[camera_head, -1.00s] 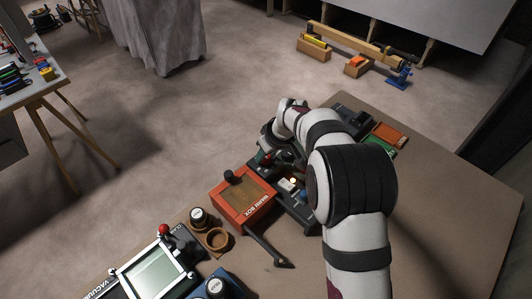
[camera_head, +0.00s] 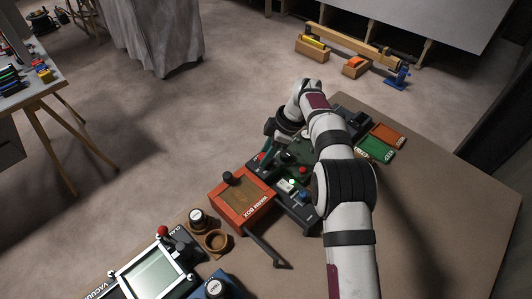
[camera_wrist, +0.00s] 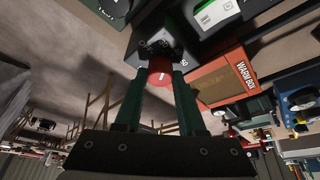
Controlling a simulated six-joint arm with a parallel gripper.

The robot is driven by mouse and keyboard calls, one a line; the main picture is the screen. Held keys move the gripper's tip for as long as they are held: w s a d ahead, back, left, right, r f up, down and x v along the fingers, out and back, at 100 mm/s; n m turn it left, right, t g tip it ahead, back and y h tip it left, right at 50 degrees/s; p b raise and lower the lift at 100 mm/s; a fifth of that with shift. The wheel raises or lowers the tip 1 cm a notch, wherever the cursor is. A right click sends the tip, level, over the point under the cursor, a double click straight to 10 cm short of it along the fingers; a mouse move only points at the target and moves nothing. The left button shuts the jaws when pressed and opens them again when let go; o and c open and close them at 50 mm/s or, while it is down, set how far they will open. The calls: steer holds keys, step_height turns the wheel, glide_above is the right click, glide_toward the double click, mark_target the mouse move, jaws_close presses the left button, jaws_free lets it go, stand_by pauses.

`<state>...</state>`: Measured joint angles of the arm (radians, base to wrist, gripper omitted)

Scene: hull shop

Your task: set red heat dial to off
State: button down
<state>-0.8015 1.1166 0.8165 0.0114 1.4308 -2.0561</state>
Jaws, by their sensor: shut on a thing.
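The red heat dial (camera_wrist: 160,74) is a short red knob with a white mark on its face, set on a dark control box (camera_wrist: 197,54). In the wrist view the two green fingers of my gripper (camera_wrist: 160,82) stand on either side of it, shut on it. In the head view my gripper (camera_head: 266,152) is at the far left end of the dark console, and a small bit of red shows there. The dial's scale is mostly hidden, so I cannot read its setting.
The orange warm box (camera_head: 242,199) with a black knob stands close beside the console; it also shows in the wrist view (camera_wrist: 222,79). A white switch and a blue knob (camera_head: 303,195) sit on the console. Green (camera_head: 375,150) and orange (camera_head: 388,133) trays lie at right.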

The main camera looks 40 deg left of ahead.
steer(key=shift+f+n+h, duration=0.1)
steer(key=shift+n+h, duration=0.2)
steer(key=shift+n, duration=0.7)
steer(key=shift+g, duration=0.3)
steer(key=c, duration=0.5)
jaws_free()
step_height(320, 180, up, 4)
steer(key=shift+w+r, duration=0.1)
steer(key=shift+r, duration=0.15)
steer(key=w+d+r, duration=0.4)
steer(key=d+r, duration=0.2)
steer(key=d, duration=0.4)
steer(key=shift+w+d+r, duration=0.3)
